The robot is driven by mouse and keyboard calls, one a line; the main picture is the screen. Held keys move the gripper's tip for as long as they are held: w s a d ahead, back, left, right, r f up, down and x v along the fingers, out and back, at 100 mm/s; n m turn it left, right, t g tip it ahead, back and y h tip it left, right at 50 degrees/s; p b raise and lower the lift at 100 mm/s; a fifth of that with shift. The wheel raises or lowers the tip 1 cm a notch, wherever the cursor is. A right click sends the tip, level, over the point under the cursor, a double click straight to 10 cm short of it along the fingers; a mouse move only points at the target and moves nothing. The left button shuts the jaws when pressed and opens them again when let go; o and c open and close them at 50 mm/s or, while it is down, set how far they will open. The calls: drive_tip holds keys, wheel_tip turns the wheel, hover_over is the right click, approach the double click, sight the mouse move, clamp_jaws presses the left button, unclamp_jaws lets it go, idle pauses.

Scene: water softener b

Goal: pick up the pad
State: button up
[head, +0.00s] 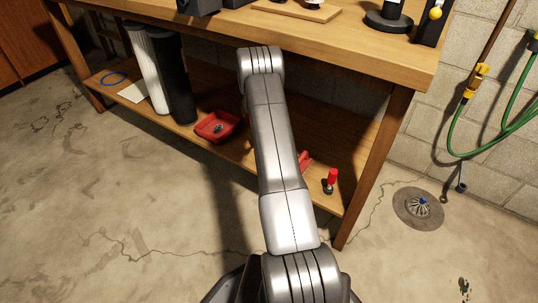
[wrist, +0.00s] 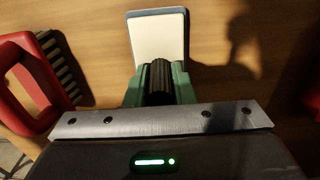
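In the wrist view, a pale, roughly rectangular pad (wrist: 158,38) with a blue-grey edge shows just past the fingertips, against brown wood. My gripper (wrist: 160,80) shows green sides around a dark ribbed piece in the middle. The pad's lower end is hidden behind that piece. I see no clear gap at the fingers, but I cannot tell whether they are shut, or shut on the pad. In the head view my arm reaches under the workbench top and hides the gripper and, it seems, the pad.
A red-framed item (wrist: 32,85) with dark bristles or slats lies close left of the gripper. The workbench (head: 345,55) top overhangs the lower shelf (head: 245,150). On that shelf are a red tray (head: 217,126), white and black cylinders (head: 175,80) and a red-topped item (head: 331,180).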

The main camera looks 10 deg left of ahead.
clamp_jaws()
wheel_tip(320, 180, up, 10)
drive_tip(key=p, duration=0.3)
drive_tip(key=shift+c, duration=0.2)
unclamp_jaws()
drive_tip(key=c, duration=0.3)
